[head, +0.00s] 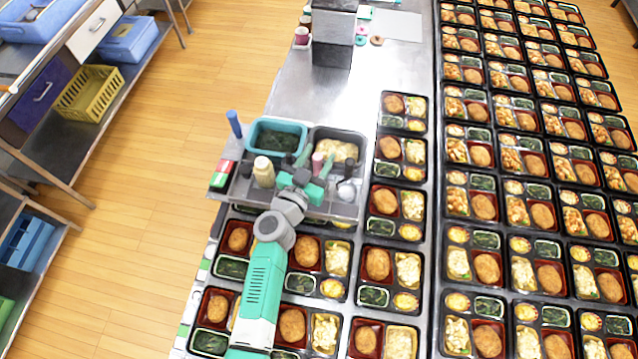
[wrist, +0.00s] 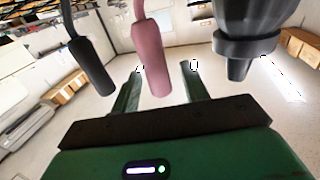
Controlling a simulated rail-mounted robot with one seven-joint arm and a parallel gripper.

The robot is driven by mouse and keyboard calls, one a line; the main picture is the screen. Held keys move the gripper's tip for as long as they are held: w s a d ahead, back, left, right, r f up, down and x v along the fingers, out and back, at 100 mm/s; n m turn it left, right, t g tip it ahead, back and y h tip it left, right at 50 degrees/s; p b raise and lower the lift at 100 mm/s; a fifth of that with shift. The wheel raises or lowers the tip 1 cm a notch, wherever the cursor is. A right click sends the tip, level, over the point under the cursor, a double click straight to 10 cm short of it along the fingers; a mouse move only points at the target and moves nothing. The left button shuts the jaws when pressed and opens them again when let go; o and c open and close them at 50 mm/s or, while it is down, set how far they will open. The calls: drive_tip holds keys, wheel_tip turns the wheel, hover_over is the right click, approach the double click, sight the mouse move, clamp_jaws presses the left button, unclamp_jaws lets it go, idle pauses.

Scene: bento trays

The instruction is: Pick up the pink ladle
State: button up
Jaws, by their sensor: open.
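The pink ladle shows as a pink handle (wrist: 152,62) in the wrist view, hanging down between my gripper's two fingers and closer to the left one. In the head view a small pink part (head: 318,160) of it shows at the serving rack; its lower end is hidden. My gripper (wrist: 165,67) is open, and in the head view it (head: 312,166) is at the rack with a finger on either side of the pink part. I cannot tell whether a finger touches the handle.
A black handle (wrist: 90,68) hangs left of the pink one, and a dark nozzle-shaped thing (wrist: 240,45) is close on the right. A teal food bin (head: 252,128), a grey bin (head: 322,134) and a cream bottle (head: 264,171) crowd the rack. Bento trays (head: 383,216) fill the counter nearby.

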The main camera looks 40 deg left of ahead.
drive_tip(key=shift+w, duration=0.1)
clamp_jaws()
drive_tip(key=shift+r, duration=0.1)
